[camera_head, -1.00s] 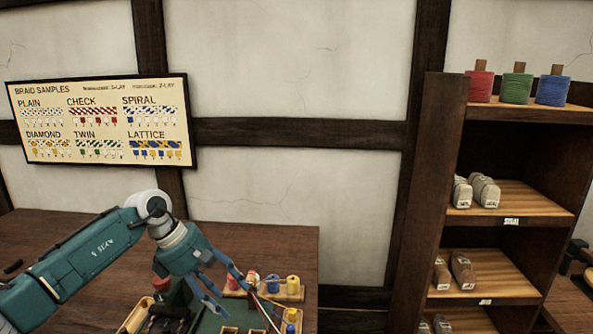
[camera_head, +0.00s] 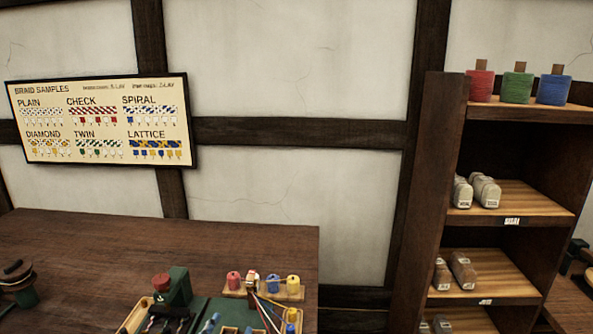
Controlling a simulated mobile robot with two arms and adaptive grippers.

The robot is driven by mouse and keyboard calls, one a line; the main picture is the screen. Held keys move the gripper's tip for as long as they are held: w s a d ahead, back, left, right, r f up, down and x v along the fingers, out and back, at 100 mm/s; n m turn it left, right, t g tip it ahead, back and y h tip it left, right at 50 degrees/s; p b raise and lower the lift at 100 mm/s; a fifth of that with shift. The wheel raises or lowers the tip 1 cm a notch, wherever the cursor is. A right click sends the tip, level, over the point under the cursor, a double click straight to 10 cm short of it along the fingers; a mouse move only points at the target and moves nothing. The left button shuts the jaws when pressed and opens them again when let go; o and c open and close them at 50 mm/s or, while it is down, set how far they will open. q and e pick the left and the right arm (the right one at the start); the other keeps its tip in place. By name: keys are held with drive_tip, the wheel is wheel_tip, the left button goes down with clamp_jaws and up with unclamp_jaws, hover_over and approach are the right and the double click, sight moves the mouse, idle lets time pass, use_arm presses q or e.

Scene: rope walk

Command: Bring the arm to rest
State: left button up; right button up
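Neither of my arms nor grippers shows in the head view now. The wooden bench (camera_head: 240,245) lies open to view at the lower left. On it is a green braiding device with a red knob (camera_head: 161,281). Behind its right side is a small wooden rack holding a red spool (camera_head: 234,280), a blue spool (camera_head: 273,284) and a yellow spool (camera_head: 293,283). Several coloured strands (camera_head: 264,312) run down from near the rack. The device's lower part is cut off by the picture's bottom edge.
A dark round-topped object (camera_head: 16,278) stands at the bench's left end. The braid sample board (camera_head: 100,122) hangs on the wall. A shelf unit (camera_head: 437,200) at right holds red, green and blue spools (camera_head: 517,82) on top and pale and brown blocks below. The bench's back middle is clear.

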use_arm(q)
drive_tip(key=s+a+f+n+g, duration=0.2)
drive_tip(key=s+f+n+g, duration=0.15)
drive_tip(key=s+f, duration=0.45)
drive_tip(key=s+a+f+n+g, duration=0.2)
drive_tip(key=s+f+n+g, duration=0.15)
drive_tip(key=s, duration=0.85)
drive_tip(key=s+a+f+n+g, duration=0.15)
drive_tip(key=s+f+g, duration=0.3)
drive_tip(key=s, duration=0.55)
wheel_tip(320, 180, down, 29)
drive_tip(key=s+g, duration=0.1)
drive_tip(key=s, duration=0.2)
drive_tip(key=s+a+f+g, duration=0.1)
drive_tip(key=s+a+f, duration=0.2)
drive_tip(key=s+f, duration=1)
drive_tip(key=s, duration=0.2)
drive_tip(key=shift+s+f+y, duration=0.4)
